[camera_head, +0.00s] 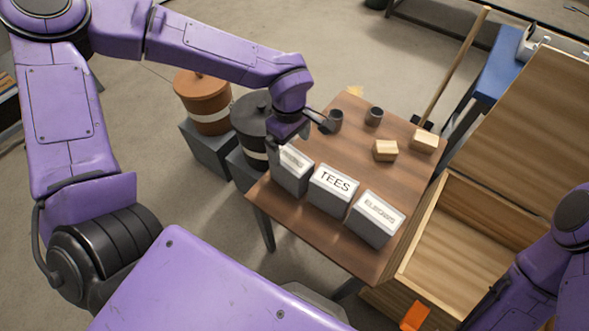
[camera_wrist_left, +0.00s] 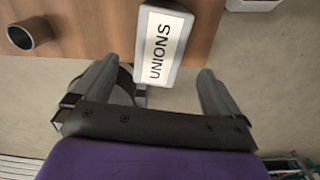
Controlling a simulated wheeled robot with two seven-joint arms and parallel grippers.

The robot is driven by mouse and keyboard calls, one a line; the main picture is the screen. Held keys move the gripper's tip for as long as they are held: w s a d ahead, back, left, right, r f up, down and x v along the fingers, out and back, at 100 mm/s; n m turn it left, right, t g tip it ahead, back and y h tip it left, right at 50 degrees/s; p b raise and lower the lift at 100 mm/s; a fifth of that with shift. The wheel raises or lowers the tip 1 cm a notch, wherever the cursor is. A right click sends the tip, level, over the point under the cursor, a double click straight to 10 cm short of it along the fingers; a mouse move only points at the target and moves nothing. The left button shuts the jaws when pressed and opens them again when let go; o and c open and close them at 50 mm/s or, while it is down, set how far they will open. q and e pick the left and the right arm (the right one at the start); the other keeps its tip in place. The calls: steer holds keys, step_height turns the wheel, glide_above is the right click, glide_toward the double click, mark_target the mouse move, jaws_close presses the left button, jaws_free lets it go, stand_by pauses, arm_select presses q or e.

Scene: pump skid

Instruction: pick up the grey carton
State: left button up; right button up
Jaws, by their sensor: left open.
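Three grey cartons with white labels stand in a row along the near edge of the brown table (camera_head: 348,150). The left one (camera_head: 292,178) is partly covered by my left gripper; in the left wrist view its label reads UNIONS (camera_wrist_left: 163,45). The middle carton (camera_head: 331,195) reads TEES, and the right one (camera_head: 374,222) seems to read ELBOWS. My left gripper (camera_head: 290,142) is open over the left carton. In the left wrist view its fingers (camera_wrist_left: 158,88) stand apart, with the carton's near end between and beyond them. Only part of my right arm shows.
Two dark cups (camera_head: 373,116) and two small wooden blocks (camera_head: 385,151) sit farther back on the table. An open wooden crate (camera_head: 470,235) stands right of it. An orange drum (camera_head: 203,100) and a black drum (camera_head: 250,125) stand left. A long wooden handle (camera_head: 455,65) leans behind.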

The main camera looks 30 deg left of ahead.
mark_target(291, 158)
arm_select(q)
step_height(291, 158, down, 9)
steer(key=shift+d+r+b, duration=0.1)
steer(key=shift+r+b, duration=0.05)
steer(key=shift+b, duration=0.4)
steer(key=shift+r, duration=0.1)
steer(key=c, duration=1.4)
steer(key=shift+r, duration=0.15)
